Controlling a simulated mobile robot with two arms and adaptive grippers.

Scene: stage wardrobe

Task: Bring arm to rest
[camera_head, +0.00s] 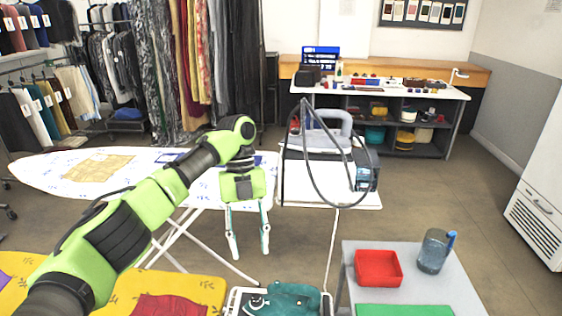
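My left arm comes in from the lower left, and its green-bodied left gripper (248,240) hangs pointing down in front of the ironing board (50,172). Its two pale fingers are spread apart with nothing between them, so it is open and empty. The floor and a white board leg show beyond and beside it. My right gripper is outside the view.
A steam iron (321,131) with a looping hose stands right of the gripper. A grey table (437,291) at lower right bears a red tray (377,268) and a blue jug (433,252). Teal cloth (283,299) lies below the gripper.

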